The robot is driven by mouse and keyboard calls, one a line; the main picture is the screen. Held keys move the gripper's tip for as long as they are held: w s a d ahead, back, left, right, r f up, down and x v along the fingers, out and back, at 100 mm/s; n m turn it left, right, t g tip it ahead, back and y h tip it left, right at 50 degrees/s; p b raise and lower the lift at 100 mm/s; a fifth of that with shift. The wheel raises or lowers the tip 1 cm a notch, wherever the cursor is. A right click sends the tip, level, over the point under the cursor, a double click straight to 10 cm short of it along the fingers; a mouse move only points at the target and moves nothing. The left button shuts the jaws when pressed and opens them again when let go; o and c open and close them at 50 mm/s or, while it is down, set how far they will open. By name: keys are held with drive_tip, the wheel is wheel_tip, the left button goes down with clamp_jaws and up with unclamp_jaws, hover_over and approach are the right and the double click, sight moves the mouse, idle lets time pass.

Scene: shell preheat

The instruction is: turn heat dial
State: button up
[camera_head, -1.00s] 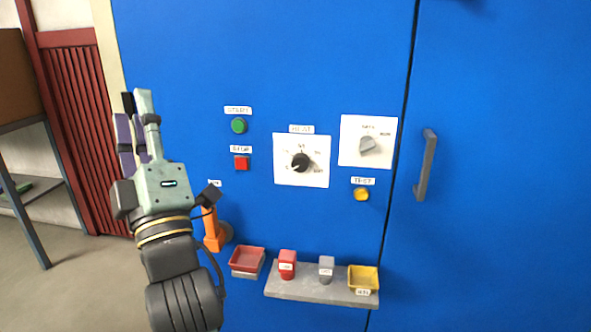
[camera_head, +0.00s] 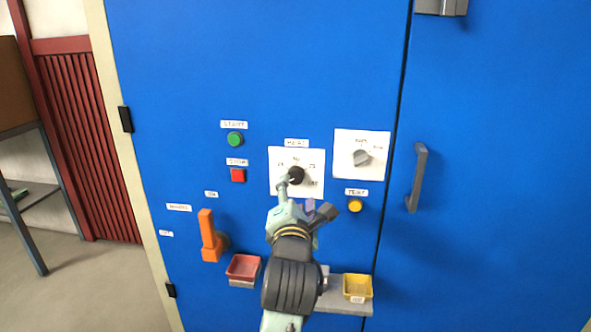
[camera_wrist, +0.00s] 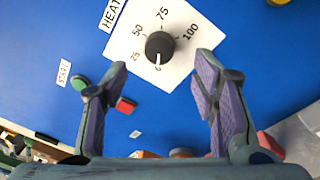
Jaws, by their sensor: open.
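The heat dial (camera_head: 297,174) is a round black knob on a white plate (camera_head: 309,157) on the blue cabinet front. In the wrist view the heat dial (camera_wrist: 159,46) lies beyond and between the fingertips, with marks 25, 50, 75 and 100 around it; its white pointer line faces down the picture, near a mark that reads like 0. My gripper (camera_wrist: 163,68) is open and empty, one finger to each side of the dial. In the head view my gripper (camera_head: 287,185) is just below and left of the dial, overlapping its edge. I cannot tell whether it touches.
A green start button (camera_head: 235,139) and red stop button (camera_head: 238,175) are left of the plate. A grey selector (camera_head: 361,157) and yellow test button (camera_head: 355,206) are right. An orange lever (camera_head: 208,236), red tray (camera_head: 243,266) and shelf with a yellow tray (camera_head: 357,286) are below.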

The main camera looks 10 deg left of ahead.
sight(296, 179)
drive_tip(key=w, duration=0.7)
drive_tip(key=shift+a+p, duration=0.35)
drive_tip(key=shift+a, duration=0.05)
drive_tip(key=shift+c, duration=0.5)
drive_tip(key=c, duration=1.1)
